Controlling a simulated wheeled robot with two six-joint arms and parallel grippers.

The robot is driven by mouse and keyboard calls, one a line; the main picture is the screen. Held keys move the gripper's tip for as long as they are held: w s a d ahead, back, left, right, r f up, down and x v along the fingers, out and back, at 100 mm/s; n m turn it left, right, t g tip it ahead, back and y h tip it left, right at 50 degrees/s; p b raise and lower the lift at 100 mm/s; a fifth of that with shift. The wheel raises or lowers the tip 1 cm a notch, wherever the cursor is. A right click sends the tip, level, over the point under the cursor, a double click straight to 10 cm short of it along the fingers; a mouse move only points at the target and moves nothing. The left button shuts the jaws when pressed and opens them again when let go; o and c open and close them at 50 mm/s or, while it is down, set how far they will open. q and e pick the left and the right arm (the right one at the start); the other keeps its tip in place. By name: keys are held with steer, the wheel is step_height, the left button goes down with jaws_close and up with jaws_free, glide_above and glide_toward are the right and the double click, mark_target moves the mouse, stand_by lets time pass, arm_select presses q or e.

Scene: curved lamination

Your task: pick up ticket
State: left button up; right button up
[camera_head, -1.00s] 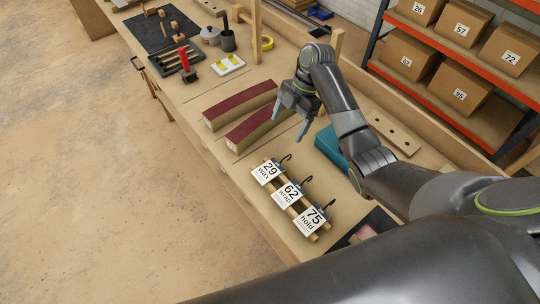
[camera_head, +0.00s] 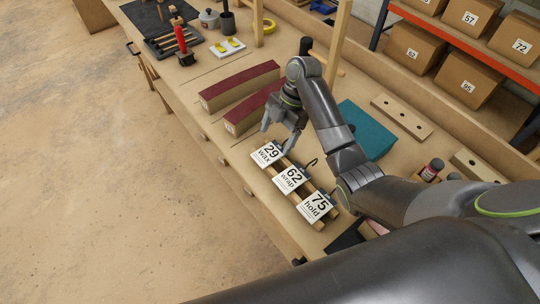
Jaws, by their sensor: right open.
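Three white tickets hang in a row on a wooden rack (camera_head: 322,223) near the bench's front edge. They read "29 wax" (camera_head: 267,154), "62 wrap" (camera_head: 291,179) and "75 hold" (camera_head: 316,206). Dark hooks rise behind them; the hook by ticket 29 is partly hidden by my gripper. My right gripper (camera_head: 277,142) is open, its fingers pointing down just above and behind the top of ticket 29. I cannot tell whether it touches the ticket or its hook. My left gripper is not in view.
Two curved blocks with dark red tops (camera_head: 240,86) lie left of my right gripper. A teal box (camera_head: 366,130) lies right of my forearm. A wooden post (camera_head: 338,42) stands behind the arm. A board with holes (camera_head: 401,117) lies farther right.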

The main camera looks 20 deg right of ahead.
mark_target(270, 152)
steer(key=x, duration=0.5)
steer(key=shift+c, duration=0.3)
steer(key=c, duration=1)
